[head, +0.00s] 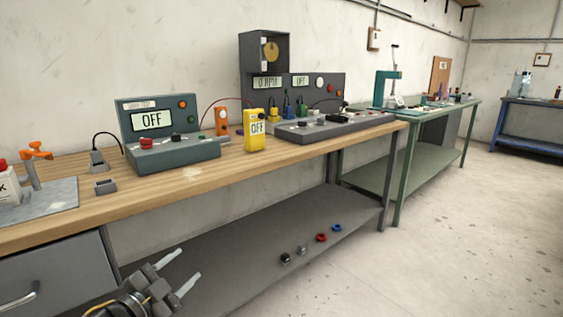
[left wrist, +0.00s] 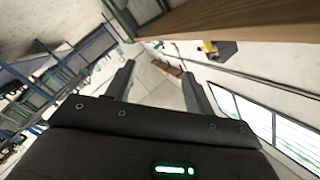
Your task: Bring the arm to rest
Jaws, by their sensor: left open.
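My left gripper (head: 190,265) is at the bottom left of the head view, low in front of the workbench (head: 290,155). It is below the bench top and in front of the grey lower shelf. Its two light fingers are apart, with nothing between them. In the left wrist view the gripper (left wrist: 158,69) also shows two spread dark fingers and an empty gap. The bench's wooden edge (left wrist: 230,22) runs across the upper right there. My right gripper is in neither view.
A drawer (head: 50,280) is left of the gripper. On the bench stand an OFF display box (head: 165,150), a yellow meter (head: 255,140) and a grey console (head: 335,127). Small parts, including a red ring (head: 321,237), lie on the lower shelf (head: 235,265). The floor at right is clear.

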